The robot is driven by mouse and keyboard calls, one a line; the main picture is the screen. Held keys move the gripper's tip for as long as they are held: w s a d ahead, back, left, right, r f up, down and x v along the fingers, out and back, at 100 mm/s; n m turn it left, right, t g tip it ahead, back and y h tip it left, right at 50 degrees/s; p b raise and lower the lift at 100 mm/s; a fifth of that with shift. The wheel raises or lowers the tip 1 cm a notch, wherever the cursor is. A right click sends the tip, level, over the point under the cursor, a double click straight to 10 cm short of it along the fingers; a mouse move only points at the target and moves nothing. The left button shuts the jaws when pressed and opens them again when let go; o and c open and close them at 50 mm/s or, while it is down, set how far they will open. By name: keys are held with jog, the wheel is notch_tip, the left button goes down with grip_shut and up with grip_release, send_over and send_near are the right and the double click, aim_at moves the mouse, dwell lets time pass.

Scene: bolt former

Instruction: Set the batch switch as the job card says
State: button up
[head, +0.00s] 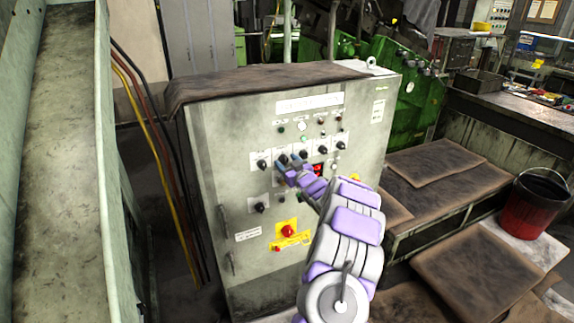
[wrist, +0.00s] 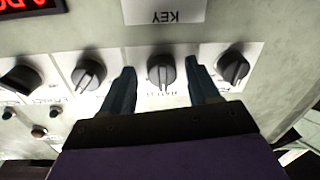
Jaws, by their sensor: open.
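My gripper (head: 289,165) is at the front of the grey control cabinet (head: 218,130), at the row of black rotary switches. In the wrist view, which shows the panel upside down, my open gripper (wrist: 160,67) has one finger on each side of a black switch (wrist: 161,72). Gaps show between the fingers and the knob. The small label by this switch is too blurred to read surely. Similar switches stand on both sides, one to the left (wrist: 88,73) and one to the right (wrist: 233,68). I cannot make out a job card.
A red lit display (wrist: 30,6) is beside the switches. A red emergency button (head: 288,231) on a yellow plate is lower on the cabinet. A plate marked KEY (wrist: 165,12) is near the switch. A red bucket (head: 536,205) stands at the right.

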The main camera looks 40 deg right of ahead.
jog(key=shift+w, duration=0.1)
jog(key=c, duration=1)
jog(key=shift+r+m+p, duration=0.1)
jog(key=shift+m+p, duration=0.2)
jog(key=shift+p, duration=0.6)
jog(key=shift+r+m+p, duration=0.1)
jog(key=shift+m+p, duration=0.5)
jog(key=shift+p, duration=0.55)
jog(key=m+p, duration=0.2)
jog(key=p, duration=0.1)
jog(key=shift+p, duration=0.35)
jog(key=m+p, duration=0.3)
jog(key=m, duration=0.2)
jog(key=shift+f+p, duration=0.2)
jog(key=shift+p, duration=0.2)
jog(key=shift+m, duration=0.3)
